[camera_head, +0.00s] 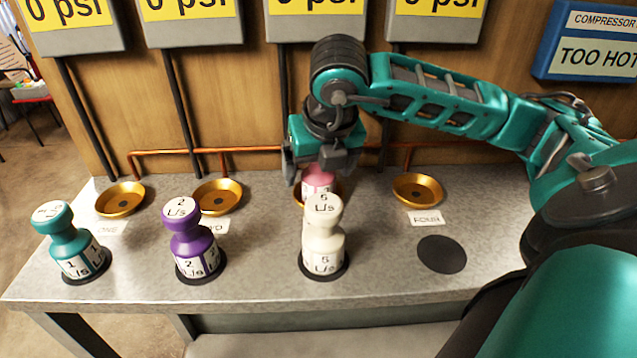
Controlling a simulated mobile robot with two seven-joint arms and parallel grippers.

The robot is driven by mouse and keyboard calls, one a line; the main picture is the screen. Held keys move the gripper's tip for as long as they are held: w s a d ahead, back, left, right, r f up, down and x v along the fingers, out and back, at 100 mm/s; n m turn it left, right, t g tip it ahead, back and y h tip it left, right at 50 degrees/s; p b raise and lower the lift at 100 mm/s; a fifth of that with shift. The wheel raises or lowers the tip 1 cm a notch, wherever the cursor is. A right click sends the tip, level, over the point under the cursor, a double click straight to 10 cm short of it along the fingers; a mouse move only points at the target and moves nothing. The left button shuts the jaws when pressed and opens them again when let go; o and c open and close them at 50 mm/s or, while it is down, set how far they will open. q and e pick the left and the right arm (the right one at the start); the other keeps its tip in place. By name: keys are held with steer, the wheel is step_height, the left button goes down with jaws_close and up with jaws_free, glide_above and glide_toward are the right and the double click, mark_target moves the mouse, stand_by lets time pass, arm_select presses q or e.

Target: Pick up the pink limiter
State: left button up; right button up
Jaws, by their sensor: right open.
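The pink limiter (318,179) is at the third brass dish (298,194) from the left. Its lower part is hidden behind the cream limiter, and its top meets the gripper's outline. My right gripper (320,164) is open and points down at the pink limiter's top, with fingers on either side of it in the picture. I cannot tell whether the fingers touch it. My left gripper is not in view.
A cream "5 L/s" limiter (324,240) stands just in front of the pink one. Purple (190,243) and teal (70,245) limiters stand to the left on dark discs. A bare dark disc (441,254) and an empty fourth dish (417,188) lie right. Gauges (317,20) hang behind.

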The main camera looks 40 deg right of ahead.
steer(key=c, duration=1.4)
steer(key=shift+r, duration=0.15)
